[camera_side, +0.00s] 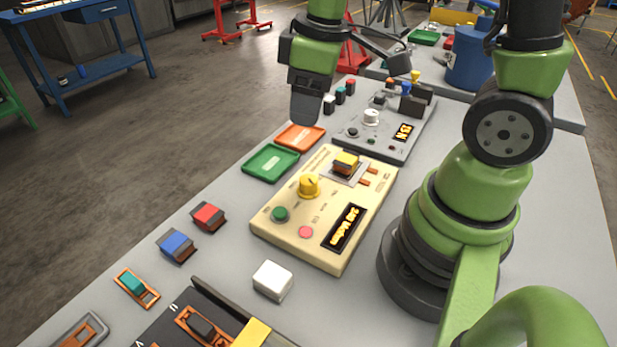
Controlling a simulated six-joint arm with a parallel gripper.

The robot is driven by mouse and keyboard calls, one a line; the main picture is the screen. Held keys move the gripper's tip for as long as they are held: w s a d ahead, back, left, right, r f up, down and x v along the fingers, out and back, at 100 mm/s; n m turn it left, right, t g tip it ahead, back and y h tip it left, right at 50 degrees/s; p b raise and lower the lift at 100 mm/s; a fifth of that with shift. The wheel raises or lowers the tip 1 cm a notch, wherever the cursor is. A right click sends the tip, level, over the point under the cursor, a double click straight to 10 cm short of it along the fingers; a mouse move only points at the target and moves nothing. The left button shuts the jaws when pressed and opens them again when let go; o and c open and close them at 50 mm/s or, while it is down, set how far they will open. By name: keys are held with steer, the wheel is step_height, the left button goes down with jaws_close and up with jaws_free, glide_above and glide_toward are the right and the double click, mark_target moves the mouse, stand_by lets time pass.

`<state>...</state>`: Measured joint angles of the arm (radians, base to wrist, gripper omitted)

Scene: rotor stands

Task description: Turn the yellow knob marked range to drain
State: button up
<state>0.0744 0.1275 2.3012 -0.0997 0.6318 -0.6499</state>
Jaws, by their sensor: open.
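A yellow knob (309,186) stands on the left part of a cream control panel (283,238) on the grey table. The lettering around it is too small to read. My gripper (305,108) hangs behind the panel in this view, above the table's far left edge, clear of the knob. It is open, though its fingers overlap from this angle. Nothing shows between them.
A green tray (270,163) and an orange tray (301,137) lie beside the panel. A grey panel (392,140) with a white knob stands behind it. Red (208,216) and blue (176,245) blocks and a white box (273,281) lie in front. The space above the cream panel is clear.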

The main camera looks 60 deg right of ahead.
mark_target(309, 179)
steer(key=f+n, duration=0.1)
steer(key=f, duration=0.1)
steer(key=d+f+n+g, duration=0.1)
steer(key=f, duration=0.1)
steer(key=w+f+n+g, duration=0.1)
steer(key=f, duration=0.1)
steer(key=shift+d+f, duration=0.15)
steer(key=shift+f, duration=0.2)
step_height(309, 179, down, 10)
steer(key=c, duration=0.9)
